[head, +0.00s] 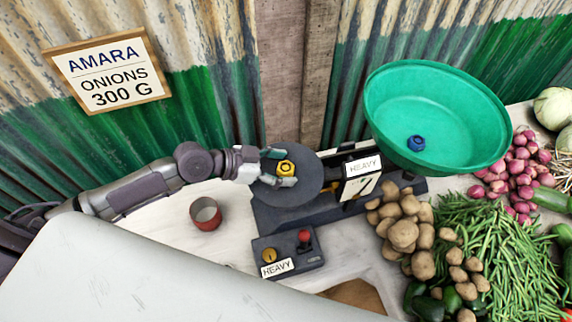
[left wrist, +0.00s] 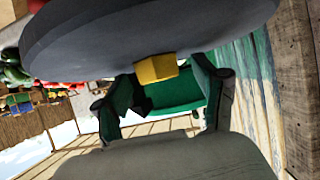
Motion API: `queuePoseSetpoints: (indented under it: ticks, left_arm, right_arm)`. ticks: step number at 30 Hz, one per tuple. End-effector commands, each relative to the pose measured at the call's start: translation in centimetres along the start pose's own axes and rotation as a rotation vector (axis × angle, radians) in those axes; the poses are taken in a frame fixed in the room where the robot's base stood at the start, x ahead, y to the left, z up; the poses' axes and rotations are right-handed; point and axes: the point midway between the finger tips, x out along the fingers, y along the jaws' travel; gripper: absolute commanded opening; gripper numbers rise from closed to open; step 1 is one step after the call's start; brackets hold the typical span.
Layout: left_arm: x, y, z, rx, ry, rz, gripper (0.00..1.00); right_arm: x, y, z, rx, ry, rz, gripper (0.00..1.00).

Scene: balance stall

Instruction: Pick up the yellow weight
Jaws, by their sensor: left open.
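The yellow weight (head: 286,168) stands on the dark round plate (head: 306,187) of the balance. It also shows in the left wrist view (left wrist: 157,68), against the plate (left wrist: 130,35), which looks upside down there. My left gripper (head: 282,167) reaches in from the left. Its two fingers are spread, one behind the weight and one in front of it. In the left wrist view the fingers (left wrist: 167,92) stand apart on either side of the weight, with gaps showing. Contact with the weight is not visible. My right gripper is not in view.
A green basin (head: 455,100) with a blue weight (head: 416,143) sits on the balance's other side. A red cup (head: 205,214) and a control box (head: 288,255) with a red-knobbed lever are in front. Potatoes (head: 403,233) and beans (head: 490,250) crowd the right.

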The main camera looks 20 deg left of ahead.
Motion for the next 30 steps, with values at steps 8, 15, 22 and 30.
queuePoseSetpoints:
  ticks: [8,15,22,30]
  left_arm:
    - [0.0,0.0,0.1,0.0,0.0,-0.001,0.49]
    - [-0.1,0.0,0.1,0.0,0.0,-0.001,0.1]
    - [-0.1,0.0,0.0,0.0,0.001,-0.001,0.0]
    - [-0.6,-0.1,-1.0,0.003,0.002,-0.002,0.0]
  right_arm:
    - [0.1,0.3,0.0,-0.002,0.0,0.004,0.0]
    - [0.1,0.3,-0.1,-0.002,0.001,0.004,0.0]
    - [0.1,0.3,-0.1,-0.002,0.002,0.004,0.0]
    - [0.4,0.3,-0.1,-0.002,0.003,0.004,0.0]
